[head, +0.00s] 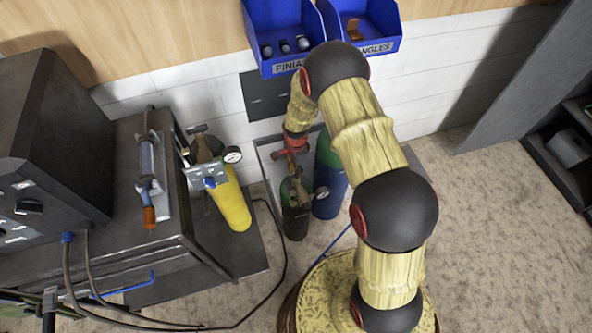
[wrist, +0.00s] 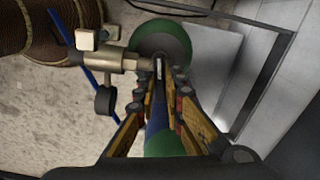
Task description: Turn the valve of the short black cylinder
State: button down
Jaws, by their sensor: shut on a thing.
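The short black cylinder (head: 295,222) stands upright on the floor, with a green shoulder and a brass-coloured valve at its top. My gripper (head: 297,180) reaches down onto the valve from above and hides most of it in the head view. In the wrist view the two fingers of my gripper (wrist: 160,82) converge beside the metal valve body (wrist: 115,61), shut on the valve's end. The cylinder's round green top (wrist: 160,40) shows just beyond the fingertips. How far the valve is turned cannot be told.
A taller blue cylinder (head: 330,195) stands close on the right. A yellow cylinder (head: 232,200) with a gauge and a dark welding cart (head: 140,205) are at left. Blue bins (head: 285,42) hang on the wall above. Floor at right (head: 490,220) is clear.

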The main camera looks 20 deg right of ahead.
jog(key=shift+m, duration=1.1)
jog(key=c, duration=1.9)
grip_release()
notch_tip(320, 180, up, 12)
